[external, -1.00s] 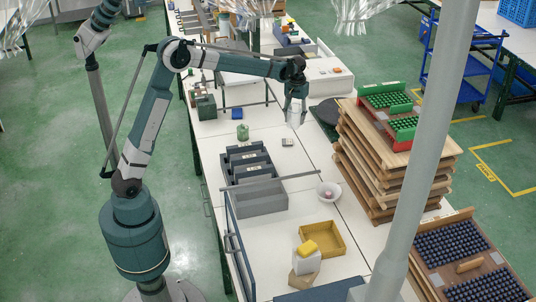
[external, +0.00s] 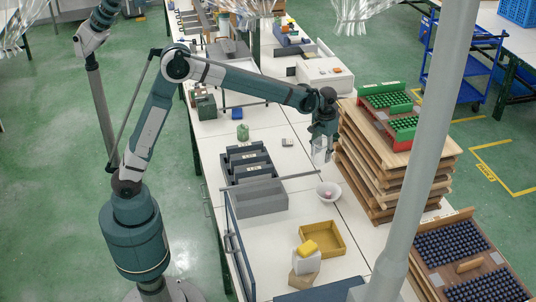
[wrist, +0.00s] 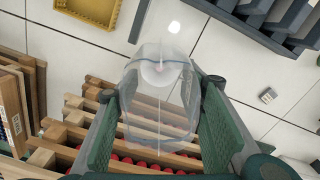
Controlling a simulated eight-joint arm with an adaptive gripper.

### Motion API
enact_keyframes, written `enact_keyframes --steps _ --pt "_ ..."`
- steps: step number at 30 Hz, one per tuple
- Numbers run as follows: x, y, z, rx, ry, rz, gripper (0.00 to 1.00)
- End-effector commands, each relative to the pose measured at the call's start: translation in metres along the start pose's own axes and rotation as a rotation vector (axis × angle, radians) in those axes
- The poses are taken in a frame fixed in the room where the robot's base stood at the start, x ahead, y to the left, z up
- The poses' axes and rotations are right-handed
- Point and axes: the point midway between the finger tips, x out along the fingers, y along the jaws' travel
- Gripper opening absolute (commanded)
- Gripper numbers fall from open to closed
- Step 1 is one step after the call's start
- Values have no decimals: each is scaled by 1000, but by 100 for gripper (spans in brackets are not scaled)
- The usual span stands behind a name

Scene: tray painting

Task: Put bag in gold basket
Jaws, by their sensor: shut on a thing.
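A clear, see-through bag (wrist: 160,95) is held between the green fingers of my gripper (wrist: 160,120) in the wrist view. In the external view my gripper (external: 323,140) points down with the bag (external: 321,152) hanging from it, above the table beside the wooden tray stack. The gold basket (external: 320,239) is a shallow yellow tray on the white table, nearer the camera than my gripper. Part of the basket also shows at the top left of the wrist view (wrist: 112,20).
A white bowl (external: 328,192) with a pinkish thing in it stands below my gripper. Stacked wooden trays (external: 380,165) rise at the right. Grey bins (external: 262,200) stand left, and a white box (external: 306,262) with a yellow block stands beside the basket.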

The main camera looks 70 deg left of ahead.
Motion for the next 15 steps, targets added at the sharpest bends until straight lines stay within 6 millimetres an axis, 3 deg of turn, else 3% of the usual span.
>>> enact_keyframes --steps 1,15 --pt "0 16 8 24 0 0 31" --pt "1 134 84 222 0 0 31"
